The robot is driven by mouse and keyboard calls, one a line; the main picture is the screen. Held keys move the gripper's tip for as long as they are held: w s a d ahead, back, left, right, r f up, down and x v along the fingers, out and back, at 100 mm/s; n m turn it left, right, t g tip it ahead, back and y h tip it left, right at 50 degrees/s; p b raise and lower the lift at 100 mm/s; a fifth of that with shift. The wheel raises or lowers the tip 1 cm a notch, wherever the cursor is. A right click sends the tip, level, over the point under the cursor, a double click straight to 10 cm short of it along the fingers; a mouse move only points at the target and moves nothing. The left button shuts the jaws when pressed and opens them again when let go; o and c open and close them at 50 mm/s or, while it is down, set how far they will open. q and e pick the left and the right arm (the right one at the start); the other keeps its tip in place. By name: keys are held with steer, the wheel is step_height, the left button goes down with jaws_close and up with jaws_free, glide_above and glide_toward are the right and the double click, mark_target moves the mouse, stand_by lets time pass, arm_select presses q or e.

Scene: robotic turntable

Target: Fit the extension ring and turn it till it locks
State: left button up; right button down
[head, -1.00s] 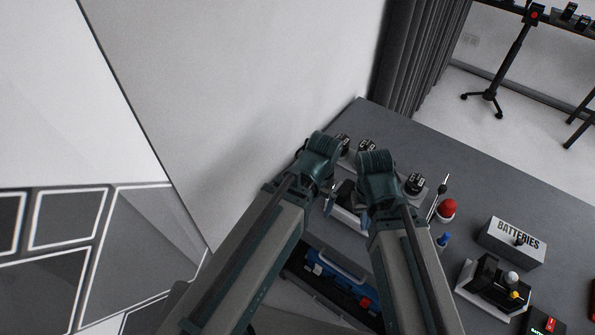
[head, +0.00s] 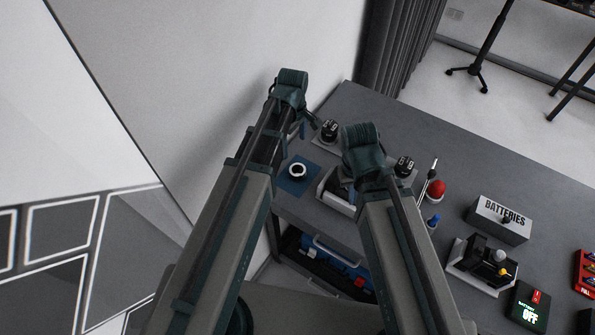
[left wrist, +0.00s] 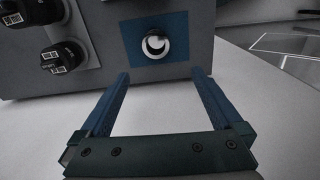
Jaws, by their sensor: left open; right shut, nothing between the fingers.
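The piece also shows in the left wrist view (left wrist: 157,45). I cannot tell whether it is the extension ring. My left gripper (left wrist: 162,75) is open and empty, its blue fingers apart and pointing toward the mat, with the piece ahead between their lines. In the head view my left gripper (head: 294,132) is above the mat's far side. My right gripper (head: 348,190) is shut and empty over a white tray, its fingers partly hidden.
Black round parts with white markings (head: 329,130) (head: 404,166) stand on pale plates. The white tray (head: 335,200) is right of the mat. A wall borders the left.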

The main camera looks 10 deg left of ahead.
arm_select(q)
steer(key=shift+w+d+n, duration=0.35)
steer(key=shift+w+n, duration=0.35)
steer(key=shift+n, duration=0.3)
steer(key=shift+f, duration=0.1)
arm_select(e)
steer(key=shift+f, duration=0.1)
arm_select(q)
steer(key=b, duration=0.9)
glide_above(298, 169)
steer(key=f, duration=0.8)
steer(key=shift+w+a+f, duration=0.25)
arm_select(e)
step_height(298, 169, down, 9)
steer(key=shift+r, duration=0.3)
arm_select(q)
steer(key=f+b, duration=0.5)
steer(key=shift+s+d+f, duration=0.15)
steer(key=shift+s+d, duration=0.05)
steer(key=shift+s, duration=0.15)
arm_select(e)
step_height(298, 169, down, 5)
steer(key=shift+f, duration=0.2)
steer(key=shift+r, duration=0.1)
arm_select(q)
steer(key=c, duration=1.4)
